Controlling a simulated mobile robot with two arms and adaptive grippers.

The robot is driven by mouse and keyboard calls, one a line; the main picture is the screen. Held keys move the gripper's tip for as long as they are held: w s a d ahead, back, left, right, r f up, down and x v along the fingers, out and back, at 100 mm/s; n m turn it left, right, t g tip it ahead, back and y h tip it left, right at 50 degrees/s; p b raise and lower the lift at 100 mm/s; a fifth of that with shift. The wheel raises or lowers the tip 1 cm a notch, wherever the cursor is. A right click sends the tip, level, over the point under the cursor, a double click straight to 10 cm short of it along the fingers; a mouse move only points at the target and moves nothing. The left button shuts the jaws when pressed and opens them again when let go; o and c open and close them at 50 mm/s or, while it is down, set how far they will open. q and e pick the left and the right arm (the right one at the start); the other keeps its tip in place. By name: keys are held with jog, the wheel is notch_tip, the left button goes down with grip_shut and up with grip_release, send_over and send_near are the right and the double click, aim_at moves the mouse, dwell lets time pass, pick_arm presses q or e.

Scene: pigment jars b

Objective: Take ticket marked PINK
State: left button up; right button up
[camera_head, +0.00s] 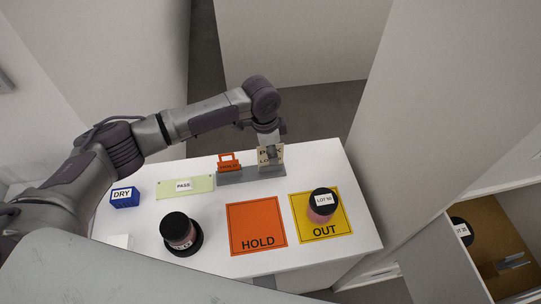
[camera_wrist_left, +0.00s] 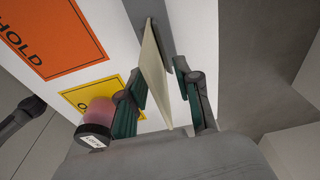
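A cream ticket (camera_head: 270,156) stands upright in a grey holder (camera_head: 272,169) at the table's far edge. Its print is partly covered by my gripper, so I cannot read the whole word. My left gripper (camera_head: 269,147) reaches down over it from above. In the left wrist view the cream ticket (camera_wrist_left: 155,65) stands edge-on between the two fingers of my left gripper (camera_wrist_left: 160,92), with gaps visible beside it. The gripper is open around the ticket. My right gripper is not in view.
A pink jar with a black lid (camera_head: 321,206) stands on the yellow OUT mat (camera_head: 338,229). The orange HOLD mat (camera_head: 257,222) is empty. Another black-lidded jar (camera_head: 178,229), a blue DRY block (camera_head: 124,197) and a green PASS strip (camera_head: 200,184) are left. An open drawer (camera_head: 500,235) is at right.

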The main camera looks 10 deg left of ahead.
pick_arm(q)
grip_shut()
jog(key=shift+r, duration=0.15)
